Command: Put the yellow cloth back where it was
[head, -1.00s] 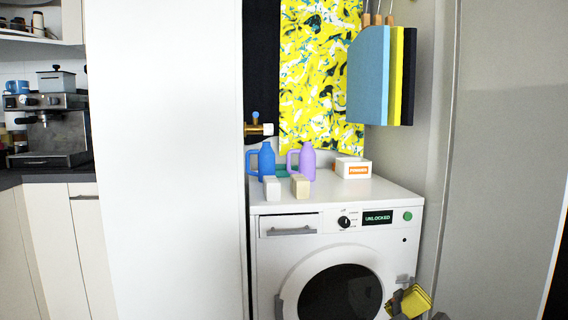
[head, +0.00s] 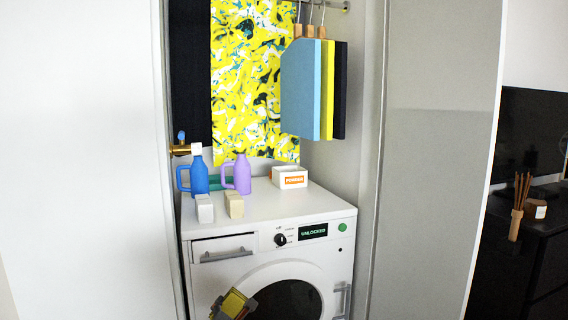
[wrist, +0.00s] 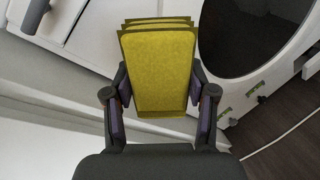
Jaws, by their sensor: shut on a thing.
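The yellow cloth (wrist: 158,70) is a folded stack of flat layers. My gripper (wrist: 160,108) is shut on it, one finger at each side, in the wrist view. In the head view the cloth (head: 236,302) and my gripper (head: 228,312) show low, in front of the washer's lower left front. Above the washer, blue, yellow and black flat cloths (head: 305,90) hang from wooden hangers on a rail (head: 325,5). A large yellow patterned sheet (head: 245,80) hangs behind them.
The white washer (head: 320,212) reads UNLOCKED; its round dark door (head: 288,300) faces me. On top stand a blue jug (head: 199,178), a purple jug (head: 242,175), two small blocks (head: 234,204) and a POWDER box (head: 290,178). White panels flank the alcove. A dark cabinet (head: 525,250) stands at right.

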